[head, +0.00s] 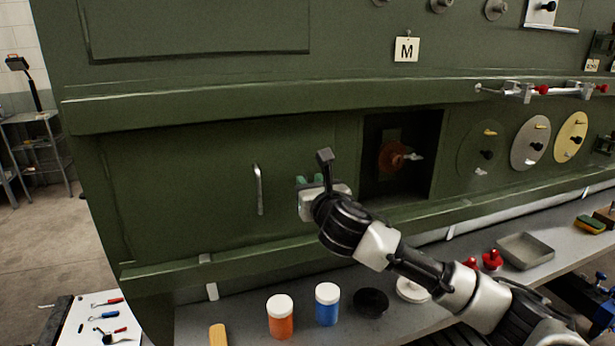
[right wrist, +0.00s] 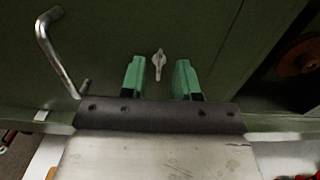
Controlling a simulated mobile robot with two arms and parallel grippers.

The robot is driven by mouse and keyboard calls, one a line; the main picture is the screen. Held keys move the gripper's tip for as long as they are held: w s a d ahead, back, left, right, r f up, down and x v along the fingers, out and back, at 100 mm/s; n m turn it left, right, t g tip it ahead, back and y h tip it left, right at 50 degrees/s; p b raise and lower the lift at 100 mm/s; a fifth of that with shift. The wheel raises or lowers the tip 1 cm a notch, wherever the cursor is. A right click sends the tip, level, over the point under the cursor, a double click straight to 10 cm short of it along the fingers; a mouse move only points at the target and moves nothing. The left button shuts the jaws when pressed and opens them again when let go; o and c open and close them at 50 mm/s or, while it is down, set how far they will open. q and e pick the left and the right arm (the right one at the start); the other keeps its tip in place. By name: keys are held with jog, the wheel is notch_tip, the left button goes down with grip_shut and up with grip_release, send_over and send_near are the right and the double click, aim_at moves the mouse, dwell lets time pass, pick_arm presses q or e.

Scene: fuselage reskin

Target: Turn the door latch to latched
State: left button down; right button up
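The door latch (right wrist: 158,62) is a small pale metal tab on the green door panel (head: 225,180). In the right wrist view it stands roughly upright, between and a little beyond the fingertips of my right gripper (right wrist: 158,72). In the head view my right gripper (head: 316,182) is up close to the panel and hides the latch. Its green fingers are apart, with a gap on both sides of the latch, and nothing is held. A metal bar handle (head: 259,189) is left of the gripper; it also shows in the right wrist view (right wrist: 58,55). My left gripper is out of view.
A dark square opening with a red-brown round part (head: 392,157) lies right of the gripper. Below, a grey shelf holds an orange jar (head: 281,316), a blue jar (head: 327,304), a black round part (head: 371,302) and a metal tray (head: 525,251). A ledge runs above.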

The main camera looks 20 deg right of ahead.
jog(key=shift+w, duration=1.05)
jog(key=shift+c, duration=0.5)
grip_shut()
jog(key=m+p, duration=0.1)
jog(key=m, duration=0.5)
jog(key=m+p, duration=0.1)
jog(key=m, duration=0.5)
jog(key=d+f+m+p, duration=0.1)
jog(key=m, duration=0.5)
jog(key=shift+f, duration=0.1)
